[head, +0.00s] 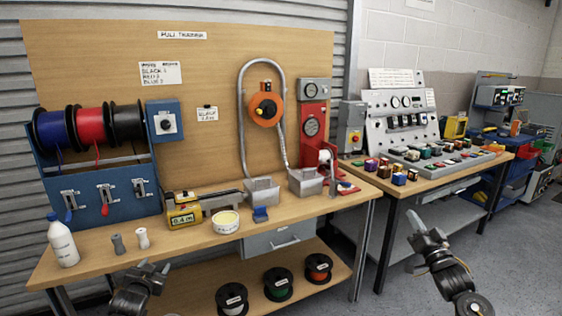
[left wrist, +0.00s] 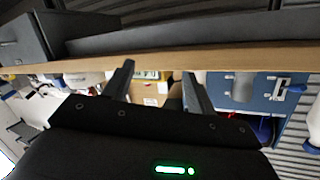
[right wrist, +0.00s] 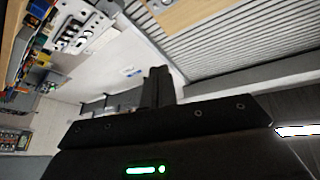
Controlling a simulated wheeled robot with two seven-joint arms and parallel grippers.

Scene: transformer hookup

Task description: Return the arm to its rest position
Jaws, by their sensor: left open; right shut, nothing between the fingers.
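My left gripper (head: 150,272) is in front of the left workbench, low near its front edge, open and empty. In the left wrist view its two fingers (left wrist: 158,92) stand apart, with the bench edge beyond them.
The left bench (head: 95,262) holds a white bottle (head: 62,240), a wire spool rack (head: 100,190), a yellow measuring device (head: 183,212) and a round tub (head: 225,221). Several spools sit on its lower shelf. The right bench (head: 440,180) carries a control panel. Floor on the right is free.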

